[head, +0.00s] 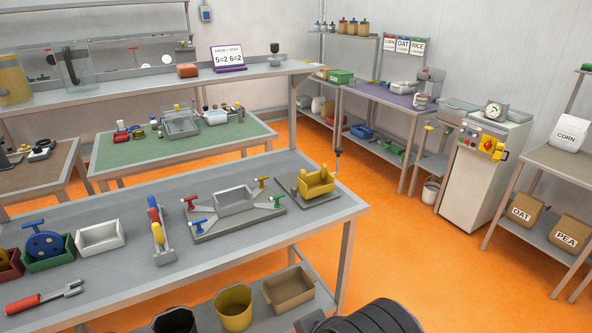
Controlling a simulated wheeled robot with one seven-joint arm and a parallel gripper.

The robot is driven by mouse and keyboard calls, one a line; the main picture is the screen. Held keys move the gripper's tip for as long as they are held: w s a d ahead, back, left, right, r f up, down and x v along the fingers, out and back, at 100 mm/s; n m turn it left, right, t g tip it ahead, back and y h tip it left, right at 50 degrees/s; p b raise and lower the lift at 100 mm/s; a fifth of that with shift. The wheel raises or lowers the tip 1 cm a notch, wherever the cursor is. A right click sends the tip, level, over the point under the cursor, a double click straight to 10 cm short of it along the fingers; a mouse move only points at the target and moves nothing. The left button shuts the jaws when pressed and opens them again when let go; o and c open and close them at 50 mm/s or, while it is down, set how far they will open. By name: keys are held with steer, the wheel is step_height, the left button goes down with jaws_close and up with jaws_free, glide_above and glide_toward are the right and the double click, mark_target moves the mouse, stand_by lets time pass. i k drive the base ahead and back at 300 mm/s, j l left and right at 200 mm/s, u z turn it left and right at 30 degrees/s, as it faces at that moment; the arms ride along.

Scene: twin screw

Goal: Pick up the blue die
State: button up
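The blue die (44,242) appears to be the round blue disc with a handle on top, at the left of the near grey table. It sits in a small green bin (50,262), rising above the rim. My gripper is not in view. A dark ribbed part at the bottom edge, right of centre, looks like part of my own arm, well to the right of the die.
An empty white bin (100,237) stands right of the green one, a red bin (8,264) left. A red-handled fork-like tool (45,297) lies in front. A stand with coloured cylinders (157,233) and a grey fixture with coloured handles (235,211) stand further right.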

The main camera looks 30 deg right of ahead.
mark_target(43, 245)
steer(key=i+j+u, duration=0.3)
steer(key=u, duration=0.15)
steer(key=i+j+u, duration=0.2)
steer(key=i+u, duration=0.25)
steer(key=i+j+u, duration=0.1)
steer(key=i+u, duration=0.15)
steer(key=u, duration=0.2)
steer(key=i+u, duration=0.45)
steer(key=i+l+u, duration=0.2)
steer(key=u, duration=0.2)
steer(key=i+l, duration=0.05)
steer(key=i, duration=0.05)
